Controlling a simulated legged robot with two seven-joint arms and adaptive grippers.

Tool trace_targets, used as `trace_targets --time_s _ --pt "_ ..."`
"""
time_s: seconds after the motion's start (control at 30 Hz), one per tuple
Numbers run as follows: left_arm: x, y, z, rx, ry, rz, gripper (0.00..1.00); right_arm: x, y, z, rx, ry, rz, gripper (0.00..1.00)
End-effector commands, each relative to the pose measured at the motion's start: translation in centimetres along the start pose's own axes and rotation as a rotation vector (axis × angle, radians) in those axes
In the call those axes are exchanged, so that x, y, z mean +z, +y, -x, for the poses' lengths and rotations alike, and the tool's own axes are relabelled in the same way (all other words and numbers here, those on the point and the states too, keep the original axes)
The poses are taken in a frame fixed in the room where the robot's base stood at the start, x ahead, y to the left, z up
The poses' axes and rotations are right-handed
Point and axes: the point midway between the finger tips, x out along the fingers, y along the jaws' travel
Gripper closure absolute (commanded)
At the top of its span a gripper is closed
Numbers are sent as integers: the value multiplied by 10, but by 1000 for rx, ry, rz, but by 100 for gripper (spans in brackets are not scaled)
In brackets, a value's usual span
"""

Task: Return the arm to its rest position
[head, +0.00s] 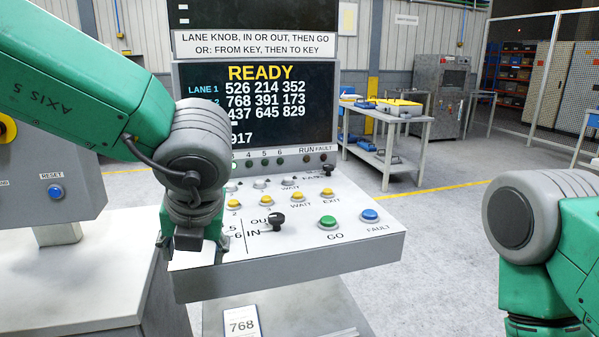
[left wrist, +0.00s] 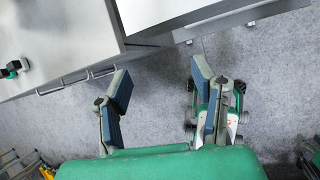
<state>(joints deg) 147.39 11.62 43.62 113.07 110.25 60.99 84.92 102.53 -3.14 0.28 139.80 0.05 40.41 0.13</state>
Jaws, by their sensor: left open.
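My left arm reaches in from the left in the head view. Its gripper (head: 192,243) points down in front of the left part of the control console (head: 290,275) and hides some of its controls. In the left wrist view the gripper (left wrist: 163,95) is open, its two dark fingers spread apart with only grey floor between them. The console's edge shows above them. My right arm shows at the right edge of the head view; its gripper is out of the frame.
The console carries a black knob (head: 277,221), a green GO button (head: 328,222), a blue FAULT button (head: 370,215) and a READY screen (head: 290,105). A grey box with a RESET button (head: 55,192) stands at left. A cart (head: 388,150) stands behind; floor at right is clear.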

Motion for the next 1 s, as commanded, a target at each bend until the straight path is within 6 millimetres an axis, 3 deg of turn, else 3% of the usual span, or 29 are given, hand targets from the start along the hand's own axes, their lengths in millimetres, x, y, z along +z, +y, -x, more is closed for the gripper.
trace_targets --time_s 0.27,0.37,0.47,0.57,0.73,0.9,1.0 --pt "-19 22 -88 99 -50 -469 48 1 0 0 0 -2 0 60" --pt "-36 31 -128 129 -56 -723 48 1 0 0 0 -2 0 60" --pt "-67 41 -174 142 -53 -1063 48 1 0 0 0 -1 0 60" --pt "-114 50 -219 115 -46 -1476 48 0 0 0 0 -1 0 60" --pt "-226 65 -271 -70 -64 -2222 48 1 0 0 0 -1 0 60" --pt "-337 86 -279 -384 -185 -2801 48 1 0 0 0 -1 0 60" --pt "-384 97 -271 -559 -288 -3012 48 1 0 0 0 -1 0 60"
